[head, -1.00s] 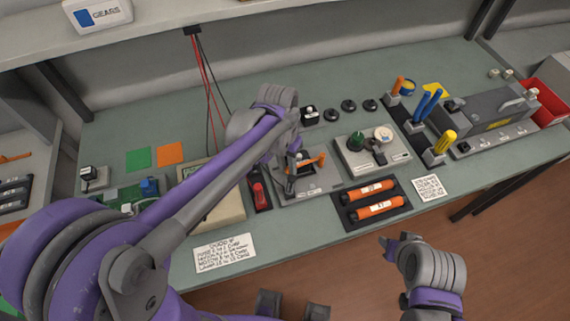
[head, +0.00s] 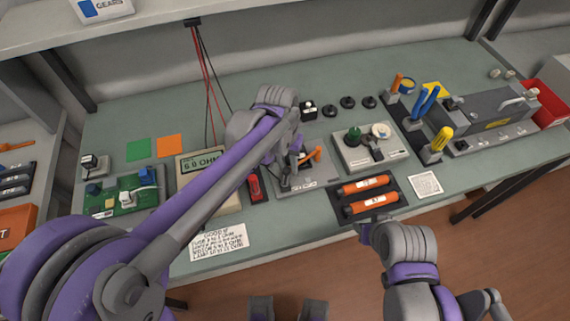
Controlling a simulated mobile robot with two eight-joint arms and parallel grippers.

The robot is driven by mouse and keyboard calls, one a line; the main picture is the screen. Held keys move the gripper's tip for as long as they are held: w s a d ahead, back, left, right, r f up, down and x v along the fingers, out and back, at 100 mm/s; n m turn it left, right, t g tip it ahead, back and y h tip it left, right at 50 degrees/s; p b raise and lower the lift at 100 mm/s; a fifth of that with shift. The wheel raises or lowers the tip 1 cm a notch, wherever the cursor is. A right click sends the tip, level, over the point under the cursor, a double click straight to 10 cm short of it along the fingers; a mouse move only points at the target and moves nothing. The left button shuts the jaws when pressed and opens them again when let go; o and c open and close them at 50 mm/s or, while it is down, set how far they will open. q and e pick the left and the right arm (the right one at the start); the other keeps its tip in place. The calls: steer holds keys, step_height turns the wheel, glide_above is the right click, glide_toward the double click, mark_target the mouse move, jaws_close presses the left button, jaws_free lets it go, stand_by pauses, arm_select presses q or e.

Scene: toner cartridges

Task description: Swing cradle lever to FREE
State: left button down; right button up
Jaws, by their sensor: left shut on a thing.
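The cradle (head: 318,176) is a grey plate-like unit at the middle of the bench. An orange lever (head: 313,155) sticks up from it, tilted to the right. My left gripper (head: 288,180) reaches down over the cradle's left part and is shut at the lever; the fingers and wrist hide the exact grip and the cradle's markings. Two orange toner cartridges (head: 366,185) lie in a dark tray just in front and to the right. My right gripper (head: 368,232) hangs off the bench's front edge, apart from everything; its opening is unclear.
A red switch or handle (head: 254,187) and a beige meter (head: 205,163) stand left of the cradle. Black round knobs (head: 348,102) lie behind. A printed card (head: 219,242) lies in front.

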arm_select(q)
steer(key=c, duration=0.7)
jaws_free()
steer(key=shift+r, duration=0.15)
step_height(320, 180, up, 10)
steer(key=a, duration=0.1)
steer(key=shift+w+r+p, duration=0.15)
steer(key=shift+r+p, duration=0.1)
steer(key=shift+p, duration=0.05)
steer(key=shift+a, duration=0.1)
